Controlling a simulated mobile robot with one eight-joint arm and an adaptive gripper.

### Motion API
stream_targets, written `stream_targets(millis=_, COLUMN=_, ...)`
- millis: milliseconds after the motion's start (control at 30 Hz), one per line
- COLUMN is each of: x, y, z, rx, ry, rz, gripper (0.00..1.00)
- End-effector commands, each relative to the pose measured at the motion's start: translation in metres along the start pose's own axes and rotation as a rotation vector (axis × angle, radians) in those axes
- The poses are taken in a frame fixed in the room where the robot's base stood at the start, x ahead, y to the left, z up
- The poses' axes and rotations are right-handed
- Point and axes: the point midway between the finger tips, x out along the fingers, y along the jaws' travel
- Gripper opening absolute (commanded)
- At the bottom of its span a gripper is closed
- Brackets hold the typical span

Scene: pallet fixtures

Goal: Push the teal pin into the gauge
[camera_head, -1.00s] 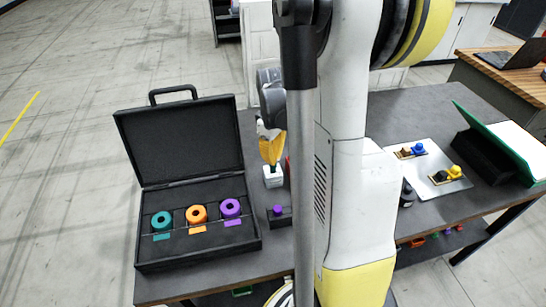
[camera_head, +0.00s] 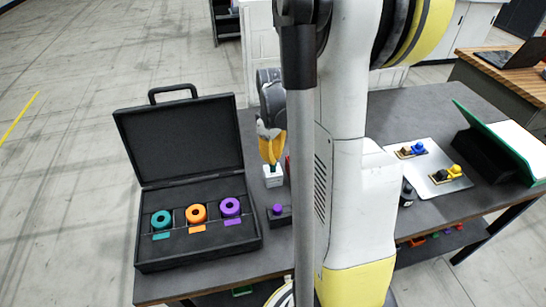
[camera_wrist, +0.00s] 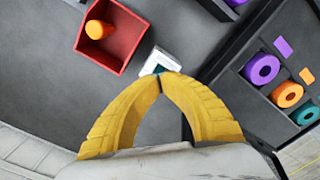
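The white gauge (camera_head: 273,178) is a small block standing on the dark table, right of the open black case. It also shows in the wrist view (camera_wrist: 153,63), just beyond my fingertips. The teal pin (camera_wrist: 159,70) shows only as a small teal bit at the gauge, mostly hidden by my fingers. My gripper (camera_head: 272,162) has yellow fingers pointing down directly over the gauge. In the wrist view its fingertips (camera_wrist: 161,80) come together at the pin, and it looks shut on it. How deep the pin sits cannot be seen.
The black case (camera_head: 198,252) holds teal, orange and purple rings. A dark block with a purple pin (camera_head: 277,209) stands near the gauge. A red bin (camera_wrist: 120,50) with an orange pin (camera_wrist: 98,30) is close by. A light plate (camera_head: 425,165) lies right of my arm.

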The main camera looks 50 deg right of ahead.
Motion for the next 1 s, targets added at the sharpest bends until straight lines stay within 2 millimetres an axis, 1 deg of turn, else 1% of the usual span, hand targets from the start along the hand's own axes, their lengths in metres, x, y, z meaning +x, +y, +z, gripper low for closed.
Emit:
stream_targets(millis=133, x=-0.002, y=0.0, z=0.0, rx=0.0, ry=0.0, rz=0.0, gripper=0.0)
stream_targets(millis=233, x=-0.009, y=0.0, z=0.0, rx=0.0, ry=0.0, rz=0.0, gripper=0.0)
stream_targets(millis=900, x=-0.076, y=0.0, z=0.0, rx=0.0, ry=0.0, rz=0.0, gripper=0.0)
stream_targets(millis=1000, x=-0.081, y=0.0, z=0.0, rx=0.0, ry=0.0, rz=0.0, gripper=0.0)
